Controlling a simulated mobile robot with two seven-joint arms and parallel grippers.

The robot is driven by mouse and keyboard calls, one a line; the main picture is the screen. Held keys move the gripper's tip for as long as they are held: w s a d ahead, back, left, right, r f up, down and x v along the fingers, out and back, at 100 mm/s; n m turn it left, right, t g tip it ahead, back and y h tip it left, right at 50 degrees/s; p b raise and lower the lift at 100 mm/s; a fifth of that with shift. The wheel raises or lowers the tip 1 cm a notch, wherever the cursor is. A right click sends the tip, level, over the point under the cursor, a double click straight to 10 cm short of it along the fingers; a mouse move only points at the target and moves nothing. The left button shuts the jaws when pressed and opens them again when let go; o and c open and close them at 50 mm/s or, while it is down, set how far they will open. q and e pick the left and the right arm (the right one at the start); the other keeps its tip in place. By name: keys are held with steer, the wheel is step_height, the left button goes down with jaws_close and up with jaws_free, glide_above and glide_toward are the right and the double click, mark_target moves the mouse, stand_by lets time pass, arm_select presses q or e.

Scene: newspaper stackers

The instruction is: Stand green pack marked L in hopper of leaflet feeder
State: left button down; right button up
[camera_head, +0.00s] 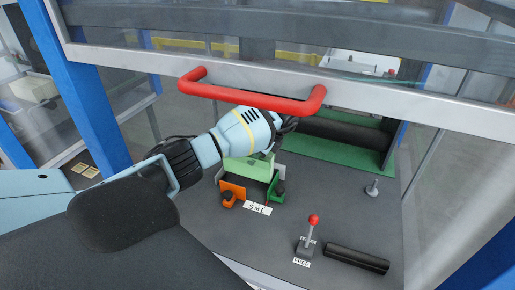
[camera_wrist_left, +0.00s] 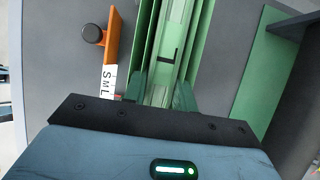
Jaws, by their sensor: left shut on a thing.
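The green pack (camera_wrist_left: 169,80) shows in the left wrist view with a black L on its edge. My left gripper (camera_wrist_left: 159,93) is shut on it, one fingertip on each side. In the head view a pale green part of it (camera_head: 250,168) shows below my left wrist, over the hopper; my fingertips are hidden there. The hopper has an orange side guide (camera_head: 233,188) with a knob, a green guide (camera_head: 276,189) and an S M L label (camera_head: 257,208). The orange guide (camera_wrist_left: 113,48) stands left of the pack in the wrist view. I cannot tell whether the pack touches the hopper floor.
A guard frame with a red handle (camera_head: 251,97) crosses above my left forearm. A red-knobbed lever (camera_head: 313,222) marked FREE and a black bar (camera_head: 357,258) are front right. A dark roller (camera_head: 345,133) over a green bed (camera_head: 335,155) lies behind, with a grey knob (camera_head: 372,188) nearby.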

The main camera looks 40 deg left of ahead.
mark_target(256, 163)
arm_select(q)
steer(key=shift+f, duration=1.1)
steer(key=shift+f+b, duration=0.4)
steer(key=shift+f, duration=0.25)
steer(key=c, duration=1)
jaws_free()
steer(key=shift+c, duration=0.2)
steer(key=shift+v, duration=3.95)
